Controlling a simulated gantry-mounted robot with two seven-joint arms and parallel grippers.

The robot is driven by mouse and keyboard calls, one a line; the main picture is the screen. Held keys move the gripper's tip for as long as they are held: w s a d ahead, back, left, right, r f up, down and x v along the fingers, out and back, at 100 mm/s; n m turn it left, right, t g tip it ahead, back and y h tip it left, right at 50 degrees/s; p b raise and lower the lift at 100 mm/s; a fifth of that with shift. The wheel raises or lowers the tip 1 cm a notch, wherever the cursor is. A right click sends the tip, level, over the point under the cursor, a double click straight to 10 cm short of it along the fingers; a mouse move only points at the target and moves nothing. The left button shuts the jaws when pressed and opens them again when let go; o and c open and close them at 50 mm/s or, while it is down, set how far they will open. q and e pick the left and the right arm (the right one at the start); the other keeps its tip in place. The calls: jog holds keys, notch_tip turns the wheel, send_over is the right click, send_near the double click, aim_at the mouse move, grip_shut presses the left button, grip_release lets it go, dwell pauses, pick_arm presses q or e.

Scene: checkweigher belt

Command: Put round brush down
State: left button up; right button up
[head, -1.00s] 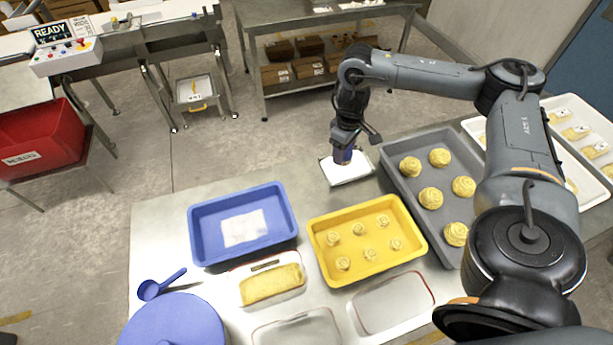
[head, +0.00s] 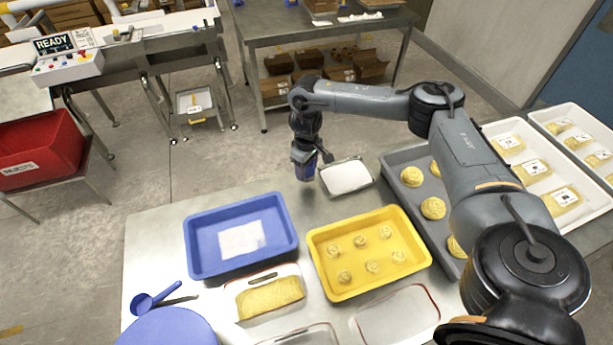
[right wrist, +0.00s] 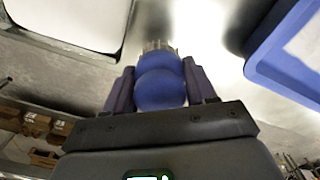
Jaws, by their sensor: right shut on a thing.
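The round brush (right wrist: 160,88) has a rounded blue handle and pale bristles at its far end. In the right wrist view it sits between the two fingers of my right gripper (right wrist: 160,90), which is shut on its handle. The bristles point away from the gripper toward the steel table. In the head view my right gripper (head: 304,174) points down near the table's back edge, between the blue tray and a small white tray. The brush is mostly hidden there, and I cannot tell whether its bristles touch the table. My left gripper is not in view.
The blue tray (head: 192,246) lies left of the gripper, the small white tray (head: 347,177) just right. A yellow tray (head: 318,269) and a grey tray (head: 394,160) hold dough swirls. A blue scoop (head: 143,302) lies front left. Bare steel table (head: 155,240) shows at left.

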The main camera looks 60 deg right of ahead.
aim_at(307, 176)
notch_tip(307, 176, down, 3)
jog(key=shift+f+b, duration=0.2)
jog(key=shift+b, duration=0.1)
jog(key=shift+f, duration=0.35)
jog(key=shift+f, duration=0.15)
jog(key=o, duration=0.7)
jog(key=shift+c, duration=0.2)
